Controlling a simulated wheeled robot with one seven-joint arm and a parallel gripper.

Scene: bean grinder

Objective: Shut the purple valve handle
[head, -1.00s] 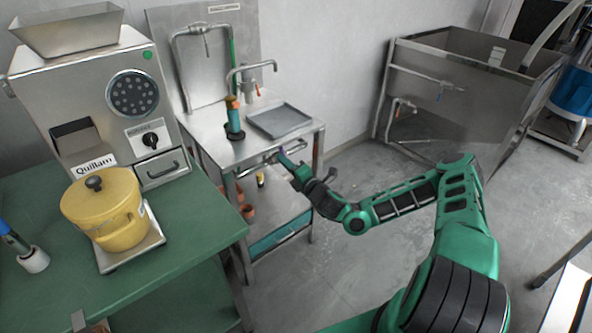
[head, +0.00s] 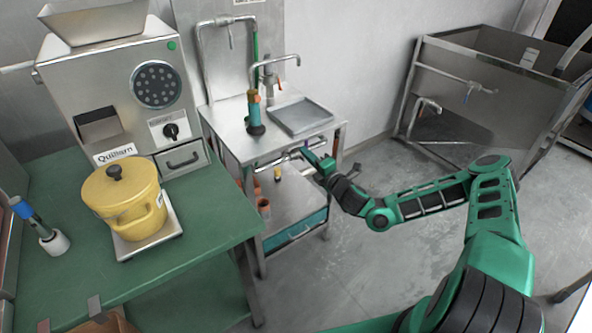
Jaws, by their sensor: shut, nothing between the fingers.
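My gripper (head: 310,156) is at the end of my green arm, at the front edge of the small steel table, beside a thin metal pipe (head: 286,158) that runs below the tabletop. Its fingers are shut with nothing between them. I cannot clearly make out the purple valve handle. It may be hidden behind or beside the fingertips at the pipe's right end, and I cannot tell whether the fingers touch it. Which way the handle is turned does not show.
The steel table (head: 231,141) bears a grey tray (head: 302,117) and a green-and-orange bottle (head: 254,112). A green bench (head: 200,238) with a yellow pot (head: 125,203) and the grinder (head: 75,75) stands left. A steel sink (head: 490,75) stands right. Floor between is clear.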

